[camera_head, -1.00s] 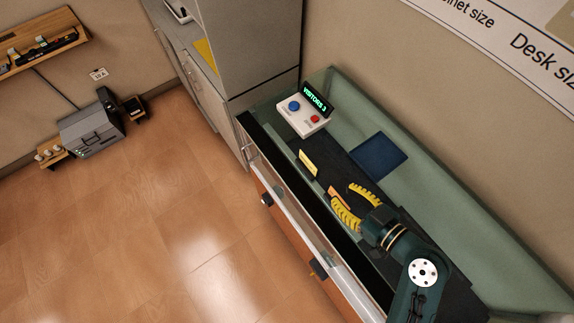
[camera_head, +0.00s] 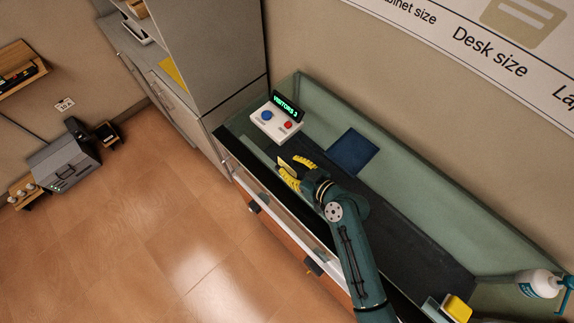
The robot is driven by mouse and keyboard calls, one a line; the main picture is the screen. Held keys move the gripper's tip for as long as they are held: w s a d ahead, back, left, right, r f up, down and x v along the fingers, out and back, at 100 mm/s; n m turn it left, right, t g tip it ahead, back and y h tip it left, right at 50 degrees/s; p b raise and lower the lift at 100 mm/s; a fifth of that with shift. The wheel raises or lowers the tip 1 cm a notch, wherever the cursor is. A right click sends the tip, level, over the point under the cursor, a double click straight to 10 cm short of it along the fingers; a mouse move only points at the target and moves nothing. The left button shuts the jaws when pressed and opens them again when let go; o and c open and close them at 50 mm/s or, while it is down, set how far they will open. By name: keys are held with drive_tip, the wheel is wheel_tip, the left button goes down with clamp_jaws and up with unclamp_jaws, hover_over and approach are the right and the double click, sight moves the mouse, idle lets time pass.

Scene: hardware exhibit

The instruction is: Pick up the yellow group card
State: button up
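A small yellow card (camera_head: 285,168) stands in the glass-fronted counter, on its dark surface left of the middle. My gripper (camera_head: 290,167) reaches in from the lower right, with its two yellow ribbed fingers spread apart. The card shows at the fingertips, between the two fingers. I cannot tell whether either finger touches it. The fingers hide part of the card and the surface around it. The orange card seen earlier does not show now.
A white button box (camera_head: 272,127) with a "VISITORS 3" display stands just beyond the card. A dark blue mat (camera_head: 353,151) lies to the right. The counter's glass front (camera_head: 293,213) borders the near side.

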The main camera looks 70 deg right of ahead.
drive_tip(key=shift+w+d+f, duration=0.15)
drive_tip(key=shift+w+f, duration=0.05)
drive_tip(key=shift+w, duration=0.15)
clamp_jaws()
